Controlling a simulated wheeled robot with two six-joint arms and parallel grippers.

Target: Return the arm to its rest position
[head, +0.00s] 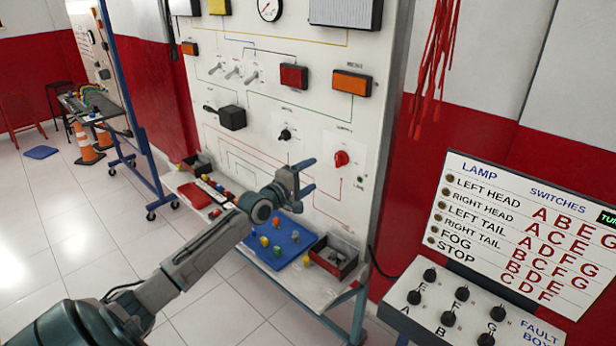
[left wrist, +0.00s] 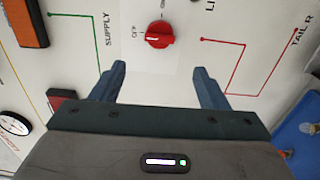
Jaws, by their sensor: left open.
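My left gripper (head: 303,178) is open and empty in front of the white trainer panel (head: 270,125). Its arm reaches in from the lower left of the head view. The red rotary knob (head: 341,158) is on the panel, just above and right of the gripper. In the left wrist view the two fingers (left wrist: 161,88) are spread apart, and the red knob (left wrist: 159,35) sits beyond the fingertips, roughly between them and clear of them. The knob's pointer is near the OFF label. My right gripper is not in view.
Below the panel a shelf holds a blue mat (head: 272,247) with small coloured parts and a parts box (head: 333,257). A fault box (head: 450,310) with black knobs and a lamp-switch chart (head: 520,230) stand at the right. Tiled floor is open at the left.

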